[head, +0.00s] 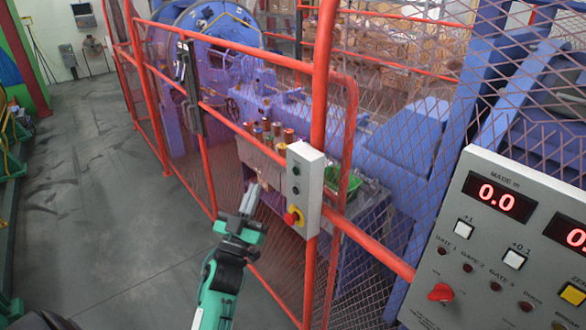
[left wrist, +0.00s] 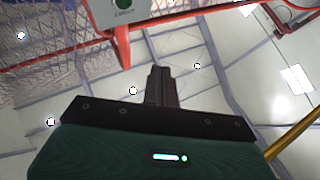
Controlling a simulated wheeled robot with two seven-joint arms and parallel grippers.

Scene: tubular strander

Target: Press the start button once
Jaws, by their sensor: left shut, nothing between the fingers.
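A light grey button box (head: 306,185) is mounted on an orange-red fence post. Its left-facing side carries two small dark round buttons (head: 295,171) above a red mushroom button on yellow (head: 293,217). I cannot read their labels in the head view. In the left wrist view a green round button (left wrist: 122,20) sits on the grey box face at the top, beyond the fingertips; its label is too small to read. My left gripper (head: 251,190) is shut and empty, pointing up, left of the box with a visible gap. My right gripper is not in view.
A grey control panel (head: 500,250) with red digit displays, square keys and a red knob stands at the right. Orange-red mesh fencing (head: 320,80) separates me from the blue machine (head: 270,110). The grey floor (head: 90,190) at the left is clear.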

